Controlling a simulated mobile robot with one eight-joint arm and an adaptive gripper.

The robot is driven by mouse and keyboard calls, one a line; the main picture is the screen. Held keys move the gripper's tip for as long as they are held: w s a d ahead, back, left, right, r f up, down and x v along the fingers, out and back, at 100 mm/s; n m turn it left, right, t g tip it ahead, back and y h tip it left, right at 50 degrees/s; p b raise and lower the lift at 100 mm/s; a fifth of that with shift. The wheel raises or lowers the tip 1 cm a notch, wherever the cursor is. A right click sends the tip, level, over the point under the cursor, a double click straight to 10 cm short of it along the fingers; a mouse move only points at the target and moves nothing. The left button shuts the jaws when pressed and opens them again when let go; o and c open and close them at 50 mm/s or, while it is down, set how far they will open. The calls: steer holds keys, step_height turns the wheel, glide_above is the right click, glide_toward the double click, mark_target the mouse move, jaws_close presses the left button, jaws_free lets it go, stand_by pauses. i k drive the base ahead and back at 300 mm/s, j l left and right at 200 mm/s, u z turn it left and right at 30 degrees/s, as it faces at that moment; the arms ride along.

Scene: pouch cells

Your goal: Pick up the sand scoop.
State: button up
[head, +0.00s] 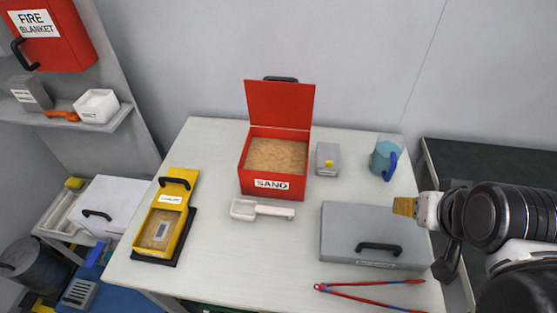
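The sand scoop (250,209) is white, with a squarish bowl at left and a straight handle pointing right. It lies flat on the pale table (215,265), just in front of the red sand box (272,185). The box lid is up and tan sand fills it. My arm comes in from the right edge, and its end, with my gripper (447,262), is beyond the grey case, well to the right of the scoop and apart from it. The fingers are dark and partly hidden, so I cannot tell whether they are open or shut.
A grey case (345,225) with a black handle lies right of the scoop. Red-and-blue tongs (365,294) lie in front. A small grey box (327,158), a blue mug (383,158) and a yellow bin (165,225) stand around. The table's front middle is clear.

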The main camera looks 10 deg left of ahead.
mark_target(245, 210)
steer(key=u, duration=0.35)
steer(key=k+u, duration=0.15)
steer(key=u, duration=0.25)
steer(key=j+u, duration=0.1)
steer(key=u, duration=0.25)
